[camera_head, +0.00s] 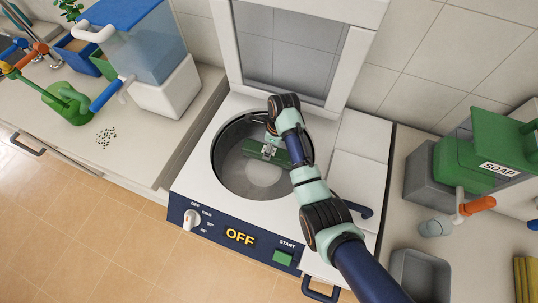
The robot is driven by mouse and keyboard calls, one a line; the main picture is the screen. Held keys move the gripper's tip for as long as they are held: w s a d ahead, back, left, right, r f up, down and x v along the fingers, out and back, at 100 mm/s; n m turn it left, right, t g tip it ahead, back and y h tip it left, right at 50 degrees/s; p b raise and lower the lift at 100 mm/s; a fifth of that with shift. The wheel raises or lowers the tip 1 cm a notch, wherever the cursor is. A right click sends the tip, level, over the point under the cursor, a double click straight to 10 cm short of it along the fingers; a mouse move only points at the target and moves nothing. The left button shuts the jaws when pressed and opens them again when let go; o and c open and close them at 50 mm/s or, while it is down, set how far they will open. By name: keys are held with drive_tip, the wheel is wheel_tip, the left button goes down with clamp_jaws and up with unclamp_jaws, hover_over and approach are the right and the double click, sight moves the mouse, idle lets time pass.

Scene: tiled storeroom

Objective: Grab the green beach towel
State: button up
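A dark green piece of cloth (280,158), which looks like the green beach towel, is in the round drum (216,160) of the white top-loading machine. My arm reaches over the machine from the lower right, and my gripper (267,151) is down inside the drum opening. The gripper's fingers overlap the green cloth in this view. My wrist hides part of the cloth. The fingers are too small to tell whether they are closed on it. A pale round patch (264,174) shows on the drum floor.
The machine's lid (235,50) stands open behind the drum. Its blue front panel (240,237) reads OFF, with a green START button (283,257). Left counter: green watering can (68,103), blue-and-white dispenser (150,60). Right counter: green soap dispenser (500,150), grey bin (420,275).

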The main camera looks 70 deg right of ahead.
drive_tip(key=f+b, duration=0.2)
drive_tip(key=f, duration=0.3)
drive_tip(key=shift+w+a+f+b, duration=0.1)
drive_tip(key=shift+w+b, duration=0.25)
drive_tip(key=shift+b, duration=0.05)
drive_tip(key=shift+c, duration=0.3)
drive_tip(key=c, duration=1.3)
